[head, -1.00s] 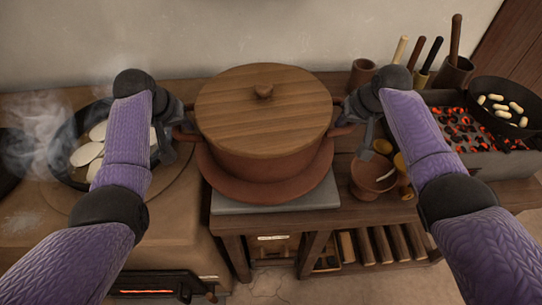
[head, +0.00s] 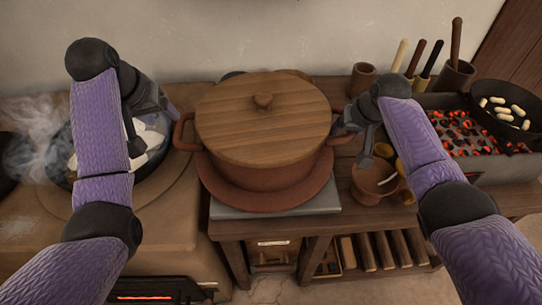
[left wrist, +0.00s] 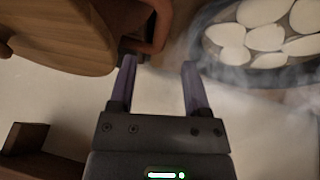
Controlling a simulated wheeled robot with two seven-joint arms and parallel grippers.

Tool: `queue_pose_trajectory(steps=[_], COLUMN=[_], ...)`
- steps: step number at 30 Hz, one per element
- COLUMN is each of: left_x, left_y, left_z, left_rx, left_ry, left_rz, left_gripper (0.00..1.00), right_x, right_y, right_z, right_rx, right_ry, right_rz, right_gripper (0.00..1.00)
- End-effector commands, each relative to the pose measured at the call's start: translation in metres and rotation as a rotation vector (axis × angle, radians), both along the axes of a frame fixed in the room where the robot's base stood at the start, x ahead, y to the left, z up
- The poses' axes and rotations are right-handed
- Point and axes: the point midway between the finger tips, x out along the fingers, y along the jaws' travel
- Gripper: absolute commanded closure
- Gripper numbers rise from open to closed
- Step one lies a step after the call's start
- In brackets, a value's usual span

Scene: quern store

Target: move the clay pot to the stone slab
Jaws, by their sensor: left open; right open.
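The clay pot (head: 265,176) is large and reddish brown, with a wooden lid and a wide flared lower rim. It stands upright on the grey stone slab (head: 325,204), whose front corners show beneath it. Its left handle (head: 183,132) is clear of my left gripper (head: 153,122), which is open and empty to the left of it. In the left wrist view the handle (left wrist: 161,32) lies beyond the fingertips of my left gripper (left wrist: 157,72), apart from them. My right gripper (head: 355,138) is open at the right handle; I cannot tell whether it touches.
A steaming pan (head: 150,165) of pale pieces is under my left arm on the stove. Glowing coals (head: 462,135) and a dark pan (head: 510,100) are at the far right.

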Motion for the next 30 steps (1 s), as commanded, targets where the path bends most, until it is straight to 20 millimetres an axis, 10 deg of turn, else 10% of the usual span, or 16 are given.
queue_pose_trajectory(steps=[8,21,30], left_x=[-0.01,-0.009,-0.009], left_y=[0.004,0.004,0.004], left_z=[0.023,0.022,0.022], left_rx=[-0.001,-0.001,-0.001], left_ry=[0.001,0.001,0.001], left_rz=[0.0,0.0,0.0], left_gripper=[0.38,0.38,0.38], right_x=[-0.003,-0.041,-0.045], right_y=[-0.002,-0.021,-0.022], right_z=[0.01,0.103,0.109], right_rx=[0.001,0.0,0.0], right_ry=[-0.002,-0.002,0.0], right_rz=[0.001,0.001,0.0], right_gripper=[0.38,0.38,0.38])
